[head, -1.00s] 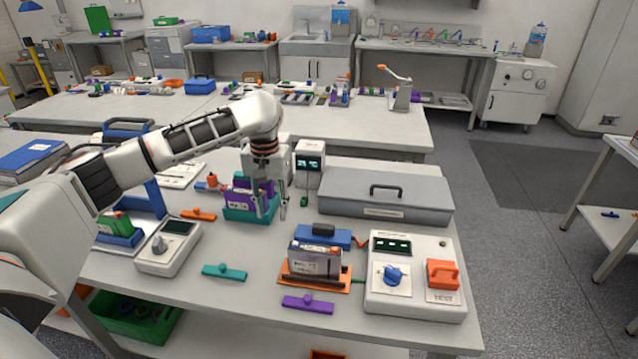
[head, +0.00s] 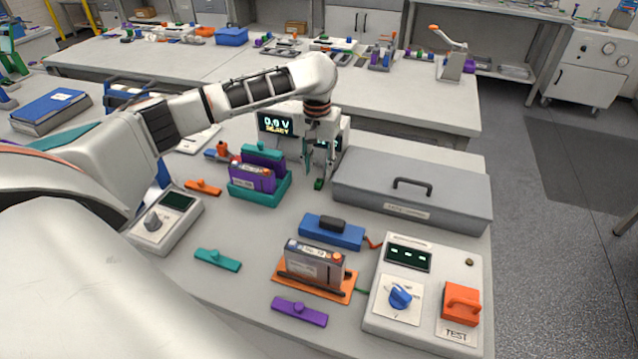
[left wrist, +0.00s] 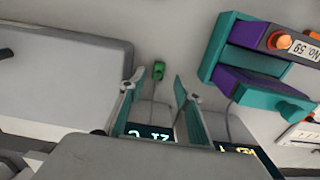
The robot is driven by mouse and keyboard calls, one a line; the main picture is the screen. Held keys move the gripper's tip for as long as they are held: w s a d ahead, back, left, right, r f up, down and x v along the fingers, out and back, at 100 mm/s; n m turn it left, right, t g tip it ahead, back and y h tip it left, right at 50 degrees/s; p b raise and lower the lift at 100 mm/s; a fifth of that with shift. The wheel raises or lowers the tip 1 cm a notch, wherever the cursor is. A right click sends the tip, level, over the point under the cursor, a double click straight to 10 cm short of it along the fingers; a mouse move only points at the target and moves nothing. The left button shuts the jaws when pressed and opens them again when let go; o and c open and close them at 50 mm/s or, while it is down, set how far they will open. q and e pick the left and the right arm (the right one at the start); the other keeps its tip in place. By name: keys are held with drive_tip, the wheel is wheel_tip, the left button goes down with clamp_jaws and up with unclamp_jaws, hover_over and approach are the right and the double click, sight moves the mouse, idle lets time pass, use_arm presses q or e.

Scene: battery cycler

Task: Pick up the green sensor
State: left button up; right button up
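The green sensor (head: 319,184) is a small dark-green piece lying on the bench, left of the grey case. It also shows in the left wrist view (left wrist: 158,70), with a thin cable running from it. My left gripper (head: 319,172) is above and just behind the sensor, pointing down. In the left wrist view my left gripper (left wrist: 156,78) is open, with the sensor in line with the gap between its two fingers. Nothing is between the fingertips. My right gripper is not in view.
A teal tray (head: 260,192) with purple packs stands left of the gripper. A grey case (head: 405,203) lies to the right. A display unit (head: 275,124) stands behind. An orange cradle (head: 341,288) and a tester (head: 425,325) are nearer the front.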

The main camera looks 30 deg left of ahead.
sight(318, 181)
use_arm(q)
wheel_tip(318, 181, down, 3)
drive_tip(key=shift+d+r, duration=0.1)
drive_tip(key=shift+w+f, duration=0.1)
drive_tip(key=shift+f, duration=0.45)
clamp_jaws()
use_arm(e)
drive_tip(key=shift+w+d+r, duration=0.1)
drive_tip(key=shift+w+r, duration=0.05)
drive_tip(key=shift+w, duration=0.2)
use_arm(q)
drive_tip(key=shift+r, duration=0.15)
drive_tip(key=shift+r, duration=0.2)
wheel_tip(318, 181, up, 19)
drive_tip(key=shift+r, duration=0.2)
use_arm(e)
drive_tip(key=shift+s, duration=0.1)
use_arm(q)
drive_tip(key=shift+f, duration=0.1)
